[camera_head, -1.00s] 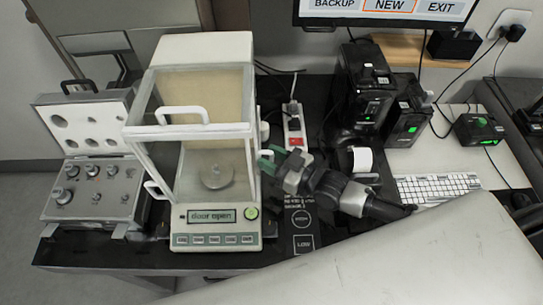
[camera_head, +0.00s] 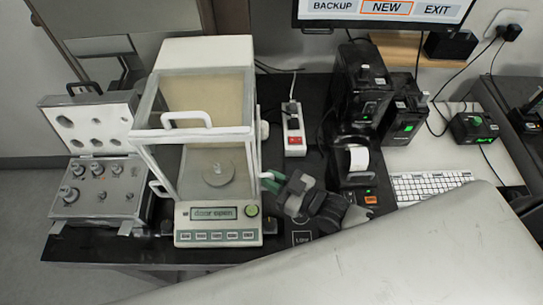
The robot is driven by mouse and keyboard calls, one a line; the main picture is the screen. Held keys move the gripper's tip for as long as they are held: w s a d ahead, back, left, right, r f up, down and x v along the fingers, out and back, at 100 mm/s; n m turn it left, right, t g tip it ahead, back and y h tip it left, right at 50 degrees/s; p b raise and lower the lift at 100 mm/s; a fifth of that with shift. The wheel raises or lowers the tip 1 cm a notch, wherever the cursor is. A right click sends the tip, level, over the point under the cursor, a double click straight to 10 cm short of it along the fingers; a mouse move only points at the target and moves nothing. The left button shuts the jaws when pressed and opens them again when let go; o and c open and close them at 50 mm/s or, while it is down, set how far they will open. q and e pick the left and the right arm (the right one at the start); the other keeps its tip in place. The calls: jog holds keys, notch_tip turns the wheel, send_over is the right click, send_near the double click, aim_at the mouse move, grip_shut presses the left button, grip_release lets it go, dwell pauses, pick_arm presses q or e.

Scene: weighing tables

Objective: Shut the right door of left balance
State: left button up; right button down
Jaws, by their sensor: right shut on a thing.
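The left balance (camera_head: 218,240) is a white weighing unit with a glass draft shield, and its display (camera_head: 213,213) reads "door open". A small metal weight (camera_head: 218,170) stands on the pan inside. My right gripper (camera_head: 270,181) has green fingertips and is at the balance's right side, near the front. It is shut on the right door's handle, which is mostly hidden by the fingers. How far the right door stands open is hard to tell at this angle. My left gripper is not in view.
An open case of weights (camera_head: 140,215) stands left of the balance. A power strip (camera_head: 295,140) with a red switch lies behind my right gripper. Black devices (camera_head: 365,100) and a keyboard (camera_head: 430,187) are to the right. My pale arm link covers the lower right.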

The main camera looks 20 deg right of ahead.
jog(key=shift+s+a+f, duration=0.15)
jog(key=shift+s+a, duration=0.1)
jog(key=shift+s, duration=0.55)
jog(key=c, duration=1.2)
grip_release()
jog(key=shift+s, duration=0.2)
jog(key=b+v, duration=0.2)
jog(key=v, duration=0.8)
jog(key=shift+s+d, duration=0.25)
jog(key=shift+d, duration=0.05)
